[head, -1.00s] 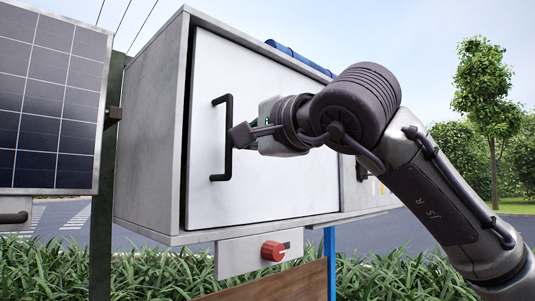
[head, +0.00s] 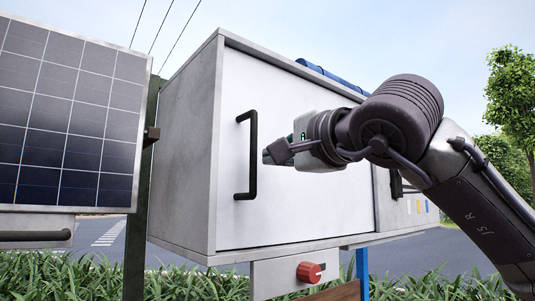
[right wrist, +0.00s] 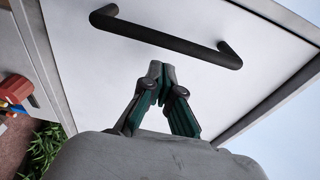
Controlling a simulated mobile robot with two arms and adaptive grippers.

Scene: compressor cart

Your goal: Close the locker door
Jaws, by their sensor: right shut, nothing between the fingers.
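The locker door (head: 293,205) is a white panel on the front of a grey locker box (head: 185,165). It looks flush with the box frame, with no clear gap at its left edge. A black bar handle (head: 252,155) stands on its left part and also shows in the right wrist view (right wrist: 165,35). My right gripper (head: 272,152) is shut and empty, in front of the door and right of the handle. In the right wrist view its fingertips (right wrist: 161,72) are together, below the handle and apart from it. My left gripper is not in view.
A solar panel (head: 70,115) stands at the left beside a dark post. A small box with a red knob (head: 309,271) hangs under the locker. A blue object (head: 333,75) lies on top of the locker. Grass (head: 95,278) grows below.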

